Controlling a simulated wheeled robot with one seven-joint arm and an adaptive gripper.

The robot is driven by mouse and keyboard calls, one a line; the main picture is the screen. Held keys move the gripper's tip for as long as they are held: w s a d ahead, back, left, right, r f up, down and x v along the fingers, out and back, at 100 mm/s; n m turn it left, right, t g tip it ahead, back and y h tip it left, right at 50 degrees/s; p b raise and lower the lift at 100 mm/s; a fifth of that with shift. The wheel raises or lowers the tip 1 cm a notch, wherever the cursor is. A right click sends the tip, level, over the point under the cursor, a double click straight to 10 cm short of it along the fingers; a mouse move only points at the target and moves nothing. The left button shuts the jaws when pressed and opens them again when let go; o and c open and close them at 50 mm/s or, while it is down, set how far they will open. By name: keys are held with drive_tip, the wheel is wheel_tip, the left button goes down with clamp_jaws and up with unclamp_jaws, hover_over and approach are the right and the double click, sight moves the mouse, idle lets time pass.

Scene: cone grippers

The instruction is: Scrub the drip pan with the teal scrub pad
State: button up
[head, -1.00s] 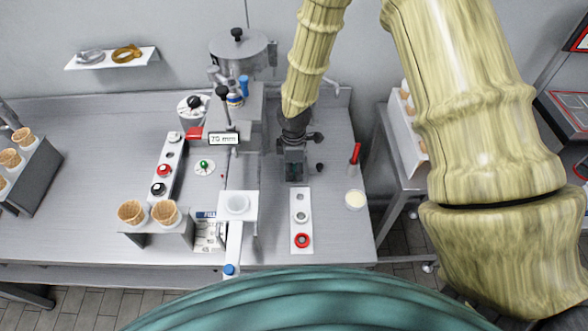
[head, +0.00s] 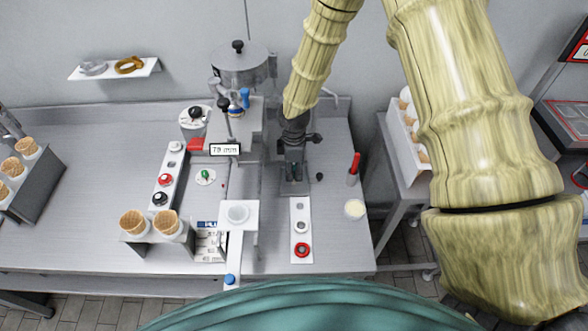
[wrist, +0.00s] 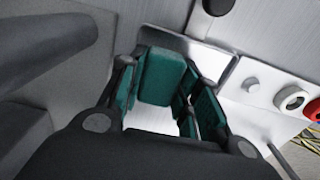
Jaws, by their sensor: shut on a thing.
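My gripper (head: 293,172) points down at the back right of the metal counter. In the wrist view its fingers (wrist: 160,100) are closed on a teal scrub pad (wrist: 160,75), a block held between the teal-faced fingers. In the head view the pad is mostly hidden by the gripper. A shiny metal surface with a raised edge, apparently the drip pan (wrist: 215,62), lies below the pad in the wrist view. In the head view the pan (head: 304,188) shows only as a small grey patch around the fingertips. I cannot tell whether the pad touches it.
A white strip with round fittings (head: 301,230) lies just in front of the gripper. A red-handled tool (head: 354,168) and a cream-filled cup (head: 355,209) stand to the right. A machine with a metal hopper (head: 238,68) stands to the left. Cones in a holder (head: 157,240) are front left.

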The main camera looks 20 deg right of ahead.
sight(294, 167)
drive_tip(key=shift+w+r+p, duration=0.35)
drive_tip(key=shift+r+p, duration=0.05)
drive_tip(key=shift+r, duration=0.3)
drive_tip(key=shift+s+r+p, duration=0.2)
drive_tip(key=shift+r+p, duration=1.4)
drive_tip(key=shift+r, duration=0.75)
drive_tip(key=shift+r+p, duration=1.15)
drive_tip(key=shift+r, duration=0.35)
